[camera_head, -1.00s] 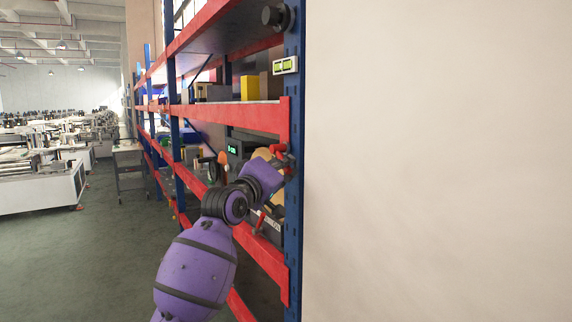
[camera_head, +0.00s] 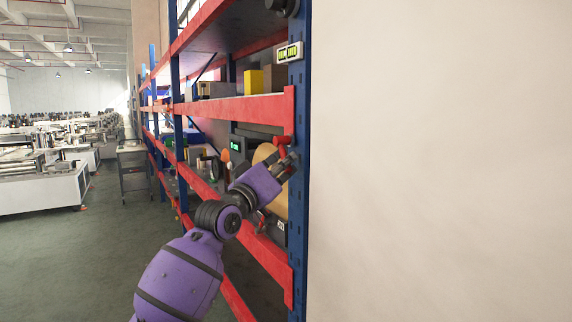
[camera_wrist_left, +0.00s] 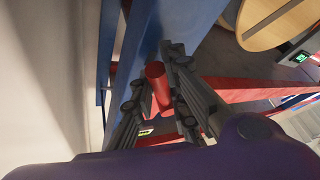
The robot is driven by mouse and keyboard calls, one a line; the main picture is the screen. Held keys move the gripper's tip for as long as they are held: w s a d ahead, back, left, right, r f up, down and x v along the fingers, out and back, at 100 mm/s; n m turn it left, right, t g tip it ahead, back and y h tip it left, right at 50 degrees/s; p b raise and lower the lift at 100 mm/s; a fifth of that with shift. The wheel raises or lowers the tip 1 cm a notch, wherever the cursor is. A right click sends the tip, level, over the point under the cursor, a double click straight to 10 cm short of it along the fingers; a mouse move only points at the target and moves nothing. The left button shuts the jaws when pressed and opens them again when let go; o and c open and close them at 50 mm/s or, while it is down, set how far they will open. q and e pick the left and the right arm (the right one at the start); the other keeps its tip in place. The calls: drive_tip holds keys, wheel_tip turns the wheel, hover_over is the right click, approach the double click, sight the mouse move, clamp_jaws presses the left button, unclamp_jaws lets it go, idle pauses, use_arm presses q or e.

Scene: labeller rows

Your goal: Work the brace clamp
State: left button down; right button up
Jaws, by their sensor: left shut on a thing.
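The red brace clamp (camera_head: 284,140) is on the blue rack upright (camera_head: 298,205), just under a red beam. Its red cylindrical handle (camera_wrist_left: 157,84) shows between the finger pads in the wrist view. My left gripper (camera_head: 289,160) is at the clamp, beside the upright, and is shut on the red handle. It also shows in the wrist view (camera_wrist_left: 160,92), with one finger on each side of the handle. The fingers and the purple wrist hide part of the clamp in the head view. My right gripper is not in view.
A small lit display (camera_head: 289,52) is on the upright above. A tan round disc (camera_head: 265,153) and a green-lit box (camera_head: 237,147) sit on the shelf behind my wrist. A red lower beam (camera_head: 262,250) runs below. A pale wall fills the right; open floor lies left.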

use_arm(q)
drive_tip(key=shift+r, duration=0.1)
drive_tip(key=c, duration=1.7)
unclamp_jaws()
drive_tip(key=shift+s, duration=0.1)
drive_tip(key=v, duration=1.2)
